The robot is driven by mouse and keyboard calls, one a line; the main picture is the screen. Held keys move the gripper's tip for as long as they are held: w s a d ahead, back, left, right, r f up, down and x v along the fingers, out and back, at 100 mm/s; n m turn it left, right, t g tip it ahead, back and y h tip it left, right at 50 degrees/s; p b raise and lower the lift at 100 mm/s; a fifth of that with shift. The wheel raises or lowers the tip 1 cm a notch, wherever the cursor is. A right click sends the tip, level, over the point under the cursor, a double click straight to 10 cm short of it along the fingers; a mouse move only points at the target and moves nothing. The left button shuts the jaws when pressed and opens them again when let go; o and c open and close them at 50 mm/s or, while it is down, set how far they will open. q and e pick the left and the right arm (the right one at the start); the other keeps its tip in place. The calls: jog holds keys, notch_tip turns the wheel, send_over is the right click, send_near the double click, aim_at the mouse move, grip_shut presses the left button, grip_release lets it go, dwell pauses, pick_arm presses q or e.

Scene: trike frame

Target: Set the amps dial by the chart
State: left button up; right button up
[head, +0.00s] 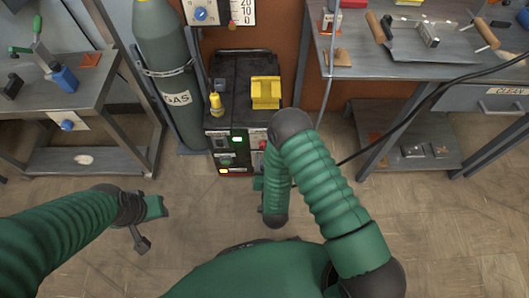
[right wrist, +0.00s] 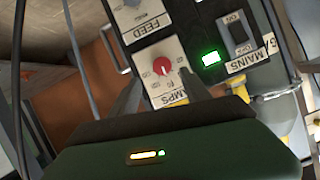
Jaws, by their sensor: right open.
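The amps dial is a red knob (right wrist: 162,66) with a white pointer mark on a white plate (right wrist: 168,45) lettered AMPS, seen in the right wrist view. My right gripper (right wrist: 167,92) is open and empty, its dark fingers spread at either side of the plate's lower part, with the knob between and beyond them. I cannot tell whether they touch the panel. In the head view my right arm hides the dial and most of that gripper. My left gripper (head: 145,222) hangs over the floor at left, clear of everything; its jaws are unclear. No chart is readable.
A lit green lamp (right wrist: 210,58), the MAINS switch (right wrist: 238,32) and the FEED dial (right wrist: 132,3) adjoin the amps plate. The dark welder (head: 243,70) carries a yellow block (head: 266,92). A gas cylinder (head: 165,60) stands at its left. Benches flank both sides; floor in front is open.

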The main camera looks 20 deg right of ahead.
aim_at(264, 148)
jog(key=x, duration=0.2)
jog(key=b+x, duration=0.1)
jog(key=x, duration=0.1)
jog(key=b+x, duration=0.1)
jog(key=x, duration=0.2)
jog(key=shift+w+a, duration=0.15)
jog(key=shift+a, duration=0.15)
jog(key=shift+d, duration=0.25)
pick_arm(q)
jog(key=x, duration=0.3)
jog(key=shift+s+a+f, duration=0.15)
jog(key=shift+s+f, duration=0.05)
jog(key=shift+s, duration=0.15)
pick_arm(e)
grip_shut()
